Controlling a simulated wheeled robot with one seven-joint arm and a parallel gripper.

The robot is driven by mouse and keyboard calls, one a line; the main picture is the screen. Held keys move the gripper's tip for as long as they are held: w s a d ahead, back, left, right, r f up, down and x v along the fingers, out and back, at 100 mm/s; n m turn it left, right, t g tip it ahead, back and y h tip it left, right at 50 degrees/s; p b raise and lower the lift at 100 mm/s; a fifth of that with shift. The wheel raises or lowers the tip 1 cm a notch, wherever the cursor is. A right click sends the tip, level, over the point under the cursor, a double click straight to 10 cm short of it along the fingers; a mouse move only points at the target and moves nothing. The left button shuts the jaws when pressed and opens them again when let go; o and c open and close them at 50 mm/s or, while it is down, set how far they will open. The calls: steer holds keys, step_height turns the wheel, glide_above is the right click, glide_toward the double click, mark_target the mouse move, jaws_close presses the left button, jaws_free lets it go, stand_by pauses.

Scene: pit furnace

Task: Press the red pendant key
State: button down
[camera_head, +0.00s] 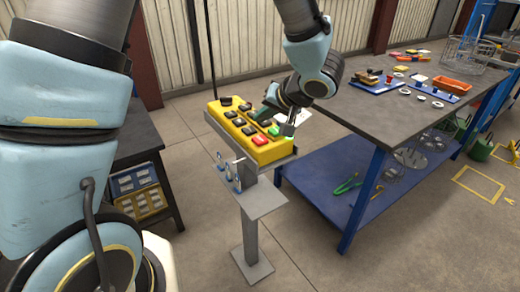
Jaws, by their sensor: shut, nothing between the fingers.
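The yellow pendant (270,153) lies in a tray on top of a grey stand, with rows of dark keys. Its red key (260,140) is at the near right end, next to a green key (274,131). My gripper (288,130) is shut and empty, pointing down over the pendant's right end. Its fingertips are close to the red and green keys, a little to the right of the red one. I cannot tell whether they touch the pendant. The red key shows clear of the fingers. My wrist hides part of the pendant's far right side.
A long workbench (378,105) with trays, an orange bin (455,89) and small parts stands close on the right. A dark shelf (128,150) with boxes is on the left. The stand has a small grey shelf (262,199) below the pendant. The floor in front is clear.

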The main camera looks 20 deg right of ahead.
mark_target(262, 141)
steer(key=shift+f+b, duration=0.35)
steer(key=shift+f, duration=1.4)
stand_by(0.7)
steer(key=shift+f+p, duration=0.35)
steer(key=shift+f, duration=0.05)
steer(key=shift+f, duration=0.45)
stand_by(0.7)
steer(key=shift+r, duration=0.1)
steer(key=shift+r+p, duration=0.8)
steer(key=shift+p, duration=0.6)
